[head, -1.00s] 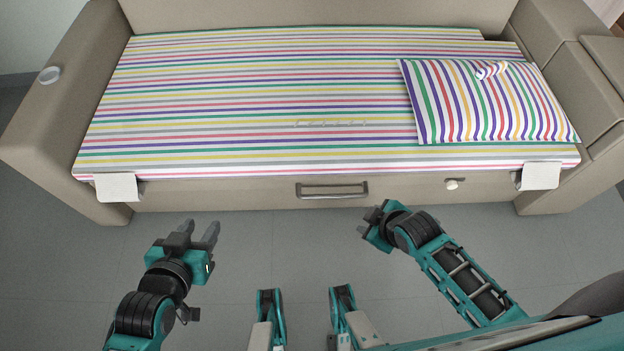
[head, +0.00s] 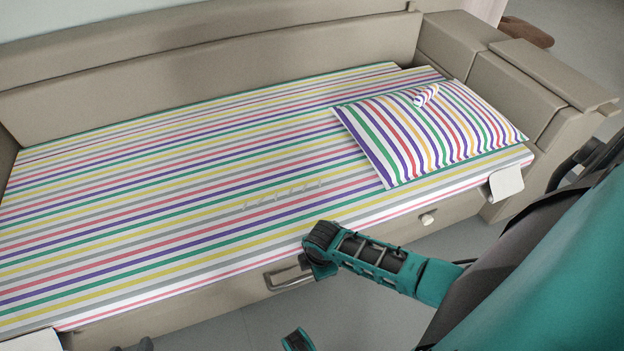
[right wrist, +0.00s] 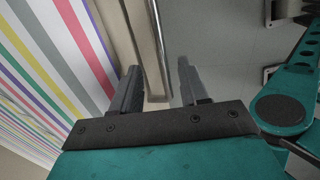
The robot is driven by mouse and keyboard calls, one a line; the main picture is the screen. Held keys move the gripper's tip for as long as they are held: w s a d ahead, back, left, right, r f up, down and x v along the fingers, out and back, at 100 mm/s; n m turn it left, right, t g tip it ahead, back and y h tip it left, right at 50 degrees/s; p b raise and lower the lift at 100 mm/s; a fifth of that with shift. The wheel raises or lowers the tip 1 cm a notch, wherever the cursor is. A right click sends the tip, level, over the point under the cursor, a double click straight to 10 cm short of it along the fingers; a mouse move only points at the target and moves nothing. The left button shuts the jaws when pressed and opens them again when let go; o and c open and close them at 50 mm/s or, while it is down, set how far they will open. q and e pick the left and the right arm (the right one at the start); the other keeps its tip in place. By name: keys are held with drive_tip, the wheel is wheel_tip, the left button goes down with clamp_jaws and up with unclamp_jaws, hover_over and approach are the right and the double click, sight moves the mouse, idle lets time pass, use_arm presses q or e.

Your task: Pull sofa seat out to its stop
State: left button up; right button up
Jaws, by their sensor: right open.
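The sofa seat is covered with a striped sheet (head: 180,215) and has a beige front panel (head: 225,303). A metal bar handle (head: 286,280) is on that panel; it also shows in the right wrist view (right wrist: 155,50). My right gripper (right wrist: 158,80) is open, with the handle appearing between its two fingers; I cannot tell if they touch it. At the bottom left edge, small dark tips of my left gripper (head: 140,345) show, mostly cut off.
A striped pillow (head: 430,135) lies at the seat's right end. A round knob (head: 427,219) is on the front panel, and a white flap (head: 506,183) hangs near the right armrest (head: 500,85). Grey floor (head: 365,318) in front of the sofa is clear where visible.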

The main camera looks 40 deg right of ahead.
drive_tip(key=f+b, duration=0.1)
drive_tip(key=f, duration=0.2)
drive_tip(key=w+f+b, duration=0.1)
drive_tip(key=f+b, duration=0.1)
drive_tip(key=f, duration=0.1)
drive_tip(key=shift+w+d+f, duration=0.15)
drive_tip(key=shift+f, duration=0.1)
drive_tip(key=shift+w+f+b, duration=0.1)
drive_tip(key=shift+f+b, duration=0.3)
drive_tip(key=shift+f, duration=0.05)
use_arm(q)
drive_tip(key=shift+w+d+f+h, duration=0.4)
drive_tip(key=shift+w+d+f, duration=0.1)
drive_tip(key=shift+d+f, duration=0.3)
drive_tip(key=shift+r, duration=0.1)
drive_tip(key=shift+a, duration=0.1)
use_arm(e)
clamp_jaws()
